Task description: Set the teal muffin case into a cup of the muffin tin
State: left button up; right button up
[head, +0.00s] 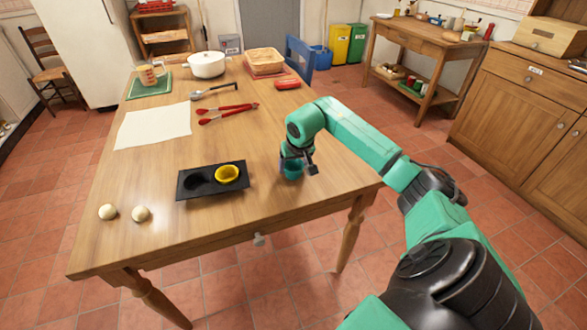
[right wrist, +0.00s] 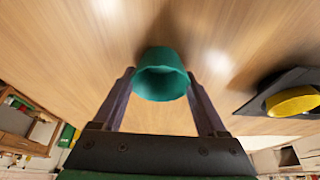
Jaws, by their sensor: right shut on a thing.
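The teal muffin case (head: 291,170) is on or just above the table, to the right of the muffin tin; I cannot tell whether it touches the wood. My right gripper (head: 296,164) is shut on it, with one finger on each side in the right wrist view (right wrist: 161,88). The case itself fills the gap between the fingers there (right wrist: 160,75). The dark muffin tin (head: 212,191) has two cups. Its right cup holds a yellow muffin case (head: 228,174) and its left cup (head: 196,184) looks empty. My left gripper is not in view.
Two pale eggs or balls (head: 108,211) lie at the table's front left. A white cloth (head: 153,126), red tongs (head: 228,113), a white pot (head: 207,64) and a red-rimmed basket (head: 265,62) are farther back. The wood between case and tin is clear.

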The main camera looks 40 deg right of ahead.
notch_tip(320, 180, up, 20)
jog(key=p, duration=0.2)
